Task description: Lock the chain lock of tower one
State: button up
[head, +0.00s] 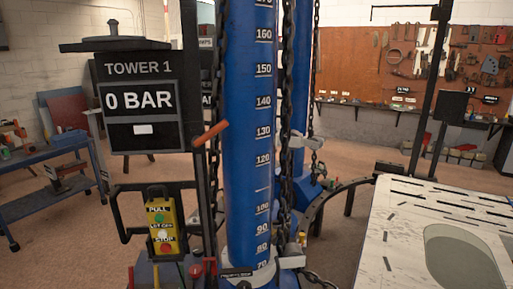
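Tower one is a blue upright column (246,150) with a white number scale, in the middle of the head view. The sign beside it (138,100) reads "TOWER 1" and "0 BAR". A dark chain (285,130) hangs down along the column's right side; another chain (217,80) hangs on its left. A light grey fitting (291,258) sits around the column's low right side, by the chain. I cannot tell for sure whether it is the chain lock, or its state. An orange-red lever (210,133) slants up to the right, left of the column. My gripper is not in view.
A yellow control box (163,228) with green and red buttons hangs below the sign. A second blue tower (298,100) stands behind. A white perforated bench (430,230) fills the lower right. A blue cart (50,185) stands left. Open floor lies between.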

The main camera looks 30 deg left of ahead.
aim_at(197, 141)
jog(key=u, duration=1.7)
